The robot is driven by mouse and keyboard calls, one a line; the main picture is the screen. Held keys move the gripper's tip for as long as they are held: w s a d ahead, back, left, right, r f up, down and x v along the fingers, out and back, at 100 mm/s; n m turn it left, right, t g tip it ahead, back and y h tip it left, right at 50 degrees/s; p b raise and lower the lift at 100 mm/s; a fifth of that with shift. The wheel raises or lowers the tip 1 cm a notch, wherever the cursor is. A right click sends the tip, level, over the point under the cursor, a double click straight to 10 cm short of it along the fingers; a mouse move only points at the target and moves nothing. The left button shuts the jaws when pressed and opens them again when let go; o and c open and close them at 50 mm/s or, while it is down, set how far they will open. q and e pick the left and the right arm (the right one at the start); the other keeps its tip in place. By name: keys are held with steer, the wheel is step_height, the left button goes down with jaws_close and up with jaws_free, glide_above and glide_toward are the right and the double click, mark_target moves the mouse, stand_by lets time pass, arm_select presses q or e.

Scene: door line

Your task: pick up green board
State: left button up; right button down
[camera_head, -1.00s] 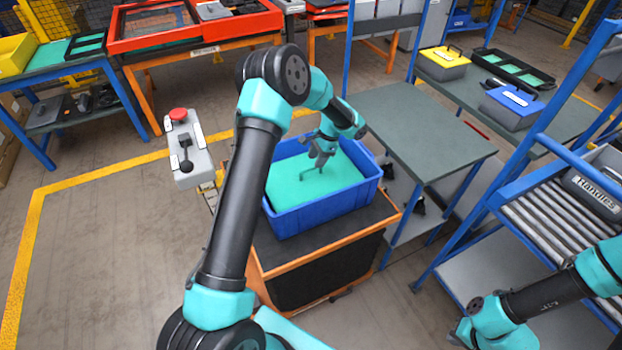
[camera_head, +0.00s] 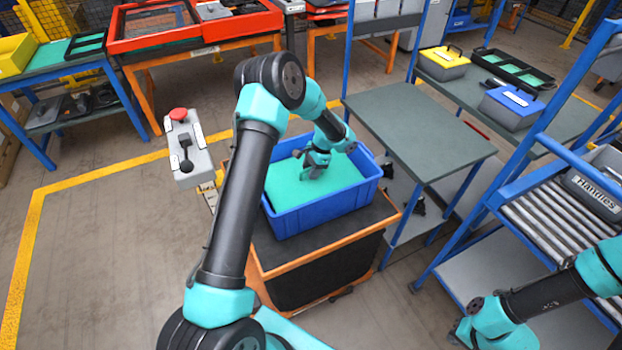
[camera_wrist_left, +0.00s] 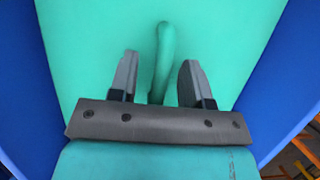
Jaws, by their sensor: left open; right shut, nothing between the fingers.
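The green board (camera_head: 340,184) lies flat inside a blue bin (camera_head: 333,213) on an orange-edged cart. In the left wrist view the board (camera_wrist_left: 90,50) fills most of the picture, with a green handle (camera_wrist_left: 164,52) standing up from it. My left gripper (camera_head: 312,172) is down in the bin, low over the board. In the left wrist view its two fingers (camera_wrist_left: 154,78) are open, with the handle between them and gaps showing on either side. My right gripper (camera_head: 462,332) is at the lower right, away from the bin; its fingers are hardly visible.
The bin walls stand close around my left gripper. A grey table (camera_head: 420,130) stands right of the bin. A grey control box with a red button (camera_head: 178,115) stands left of it. A roller rack (camera_head: 545,220) is at the right.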

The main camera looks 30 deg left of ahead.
arm_select(q)
jaws_close()
steer(key=shift+r, duration=0.15)
stand_by(0.4)
step_height(320, 180, up, 10)
steer(key=shift+f, duration=0.1)
stand_by(0.4)
stand_by(0.3)
